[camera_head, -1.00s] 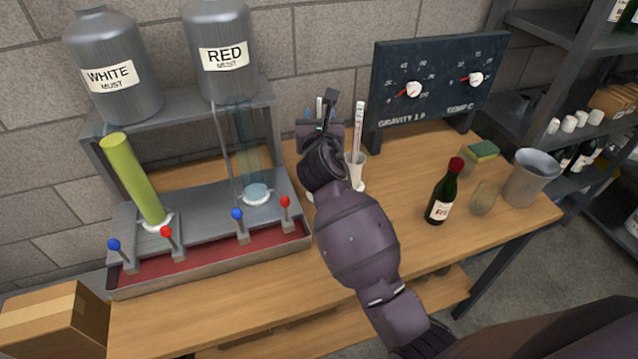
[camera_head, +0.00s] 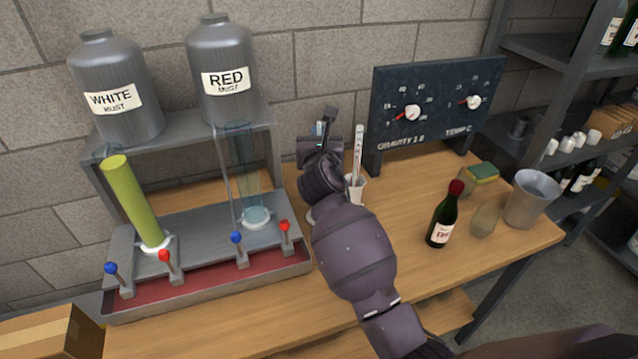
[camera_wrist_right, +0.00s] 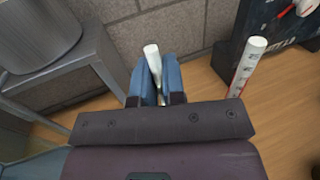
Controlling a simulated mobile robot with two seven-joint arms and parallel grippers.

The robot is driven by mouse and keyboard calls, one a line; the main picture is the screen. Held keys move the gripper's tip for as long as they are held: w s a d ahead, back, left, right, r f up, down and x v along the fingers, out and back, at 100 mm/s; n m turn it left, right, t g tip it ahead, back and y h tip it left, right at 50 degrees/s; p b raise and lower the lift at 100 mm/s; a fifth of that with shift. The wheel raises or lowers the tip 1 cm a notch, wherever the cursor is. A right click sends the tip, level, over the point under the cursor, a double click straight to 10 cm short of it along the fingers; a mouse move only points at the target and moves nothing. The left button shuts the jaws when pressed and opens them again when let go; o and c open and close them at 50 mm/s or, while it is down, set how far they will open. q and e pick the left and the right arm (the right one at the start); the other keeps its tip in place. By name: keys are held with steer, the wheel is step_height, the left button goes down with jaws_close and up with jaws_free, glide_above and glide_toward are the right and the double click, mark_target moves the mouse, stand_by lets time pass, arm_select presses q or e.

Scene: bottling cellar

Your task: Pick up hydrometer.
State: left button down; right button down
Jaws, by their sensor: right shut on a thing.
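My right gripper (camera_head: 319,129) is above the table, between the must stand and the dial board. In the right wrist view its blue fingers (camera_wrist_right: 155,78) are shut on a slim white rod, the hydrometer (camera_wrist_right: 152,58), whose rounded top sticks up between them. Its lower part is hidden behind the gripper. A second white rod with markings (camera_head: 358,150) stands in a white cup (camera_head: 356,190) just right of the gripper. This rod also shows at the right in the wrist view (camera_wrist_right: 246,66), apart from the fingers. My left gripper is not in view.
The must stand (camera_head: 205,262), with a tall green-yellow cylinder (camera_head: 134,205) and a clear one (camera_head: 243,180), is at the left. The dial board (camera_head: 436,100) is behind. A wine bottle (camera_head: 442,220), sponge (camera_head: 482,172) and grey bucket (camera_head: 530,200) stand at the right. The table's front middle is clear.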

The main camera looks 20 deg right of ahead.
steer(key=shift+r, duration=0.15)
step_height(320, 180, up, 20)
steer(key=p, duration=0.3)
steer(key=shift+p, duration=0.4)
steer(key=c, duration=1.8)
jaws_free()
jaws_close()
